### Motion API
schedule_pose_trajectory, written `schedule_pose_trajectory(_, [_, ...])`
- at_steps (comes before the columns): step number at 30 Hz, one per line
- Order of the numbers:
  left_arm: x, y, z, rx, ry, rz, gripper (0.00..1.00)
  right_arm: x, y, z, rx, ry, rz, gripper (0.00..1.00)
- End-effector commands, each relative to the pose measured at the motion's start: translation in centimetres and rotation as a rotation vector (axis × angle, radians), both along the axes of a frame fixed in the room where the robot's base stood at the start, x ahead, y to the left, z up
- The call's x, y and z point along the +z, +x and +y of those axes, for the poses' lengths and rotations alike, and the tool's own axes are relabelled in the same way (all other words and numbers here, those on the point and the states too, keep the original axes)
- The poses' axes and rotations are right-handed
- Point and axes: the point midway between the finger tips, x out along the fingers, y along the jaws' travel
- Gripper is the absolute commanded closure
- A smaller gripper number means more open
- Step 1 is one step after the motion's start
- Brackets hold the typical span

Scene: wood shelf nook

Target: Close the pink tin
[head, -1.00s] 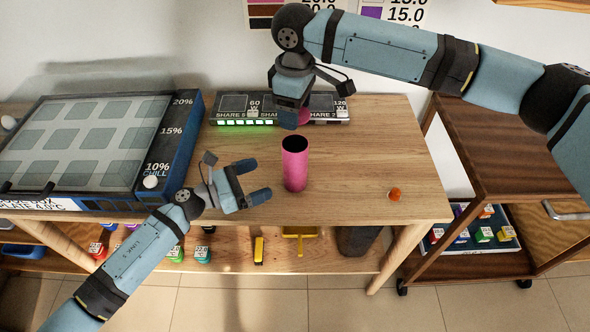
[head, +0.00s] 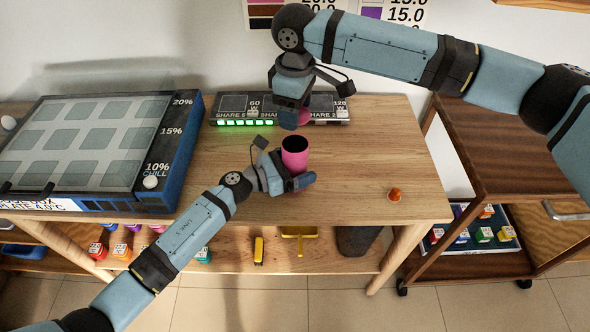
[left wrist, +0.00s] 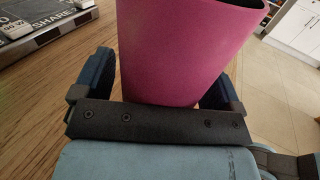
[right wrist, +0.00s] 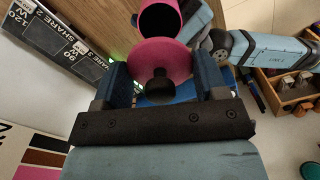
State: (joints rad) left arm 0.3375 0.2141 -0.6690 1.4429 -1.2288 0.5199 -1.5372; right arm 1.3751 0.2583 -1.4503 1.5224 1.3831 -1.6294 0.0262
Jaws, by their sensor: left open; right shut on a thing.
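The pink tin (head: 295,152) stands upright and uncovered on the wooden table, its dark inside showing. It also shows in the left wrist view (left wrist: 180,50) and at the top of the right wrist view (right wrist: 160,18). My left gripper (head: 296,184) is open with its fingers on either side of the tin's lower part. My right gripper (right wrist: 165,88) is shut on the pink lid (right wrist: 160,60), a round disc with a dark knob. In the head view the lid (head: 304,117) is partly hidden by that gripper, above and behind the tin.
A panel with green lights (head: 245,122) lies along the table's back. A blue-framed tray unit (head: 178,145) fills the left. A small orange object (head: 394,194) lies at the right. The table between tin and orange object is clear.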

Motion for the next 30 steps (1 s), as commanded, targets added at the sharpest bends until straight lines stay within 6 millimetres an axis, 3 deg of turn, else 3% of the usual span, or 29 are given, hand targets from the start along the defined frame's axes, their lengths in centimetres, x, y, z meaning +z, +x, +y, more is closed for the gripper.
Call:
schedule_pose_trajectory(2, [0.0, 0.0, 0.0, 0.000, 0.000, 0.000, 0.09, 0.0, 0.0, 0.0, 0.000, 0.000, 0.000, 0.56])
schedule_pose_trajectory(12, [0.0, 0.0, 0.1, 0.000, 0.000, 0.000, 0.82, 0.0, 0.0, 0.0, 0.000, 0.000, 0.000, 0.56])
schedule_pose_trajectory(17, [0.0, 0.0, 0.1, 0.000, 0.000, 0.000, 0.82, -0.8, 0.0, 0.0, 0.000, 0.000, 0.002, 0.56])
schedule_pose_trajectory(25, [0.0, 0.0, 0.1, 0.000, 0.000, 0.000, 0.82, -4.6, -0.1, 0.0, -0.001, 0.000, 0.002, 0.56])
schedule_pose_trajectory(30, [0.0, 0.0, 0.1, 0.000, 0.000, 0.000, 0.82, -5.0, 0.0, 0.0, 0.000, 0.001, -0.001, 0.56])
